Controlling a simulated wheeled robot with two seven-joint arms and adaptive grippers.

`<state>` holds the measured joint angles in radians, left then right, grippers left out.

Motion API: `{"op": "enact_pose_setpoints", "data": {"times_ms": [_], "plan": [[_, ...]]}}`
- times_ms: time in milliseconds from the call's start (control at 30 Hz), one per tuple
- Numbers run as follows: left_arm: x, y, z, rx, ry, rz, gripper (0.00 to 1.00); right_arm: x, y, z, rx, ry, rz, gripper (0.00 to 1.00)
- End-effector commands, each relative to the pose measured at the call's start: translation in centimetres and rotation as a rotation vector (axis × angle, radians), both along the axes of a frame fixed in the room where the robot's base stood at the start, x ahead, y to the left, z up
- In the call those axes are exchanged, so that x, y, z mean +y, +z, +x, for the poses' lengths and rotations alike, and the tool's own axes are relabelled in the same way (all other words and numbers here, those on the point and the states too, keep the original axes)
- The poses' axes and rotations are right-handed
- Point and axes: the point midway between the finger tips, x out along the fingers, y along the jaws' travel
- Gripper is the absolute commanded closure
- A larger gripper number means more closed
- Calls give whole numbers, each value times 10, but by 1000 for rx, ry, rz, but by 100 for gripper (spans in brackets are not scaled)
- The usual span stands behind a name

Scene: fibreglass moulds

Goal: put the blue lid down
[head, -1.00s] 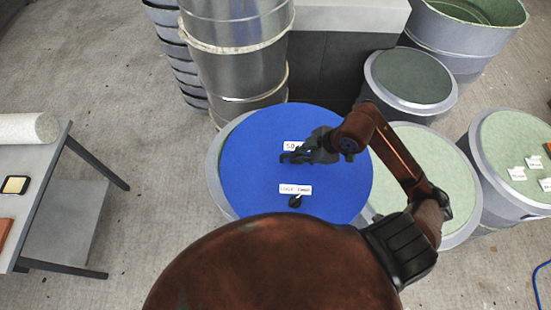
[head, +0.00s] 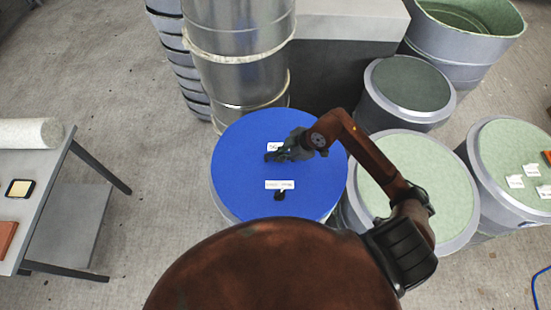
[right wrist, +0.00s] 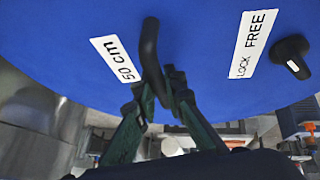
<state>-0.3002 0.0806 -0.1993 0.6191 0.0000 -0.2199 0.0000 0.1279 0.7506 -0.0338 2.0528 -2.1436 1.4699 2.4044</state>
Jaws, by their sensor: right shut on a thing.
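The blue lid (head: 240,180) is a flat round disc near the middle of the head view, with a "50 cm" label, a "LOCK FREE" label and a black knob (right wrist: 291,55). It also fills the top of the right wrist view (right wrist: 200,60). My right gripper (head: 274,155) is shut on the lid's black handle (right wrist: 150,50). A grey round mould (head: 219,203) shows as a thin edge at the lid's lower left; the lid covers the rest. I cannot tell whether the lid touches it. My left gripper is out of view.
A green-topped grey mould (head: 395,170) stands close right of the lid. A dark-topped one (head: 409,82) and a labelled one (head: 515,150) stand farther right. A tall metal cylinder (head: 240,60) stands behind. A grey table (head: 45,165) is at left, with open floor between.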

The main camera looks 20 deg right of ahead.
Motion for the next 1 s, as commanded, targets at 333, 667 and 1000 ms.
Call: {"op": "enact_pose_setpoints", "data": {"times_ms": [333,667,1000], "plan": [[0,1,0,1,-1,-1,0,5,-19,18,-3,0,3,100],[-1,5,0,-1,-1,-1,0,6,-54,21,-3,0,2,100],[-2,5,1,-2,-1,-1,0,6,-56,21,-1,0,0,80]]}}
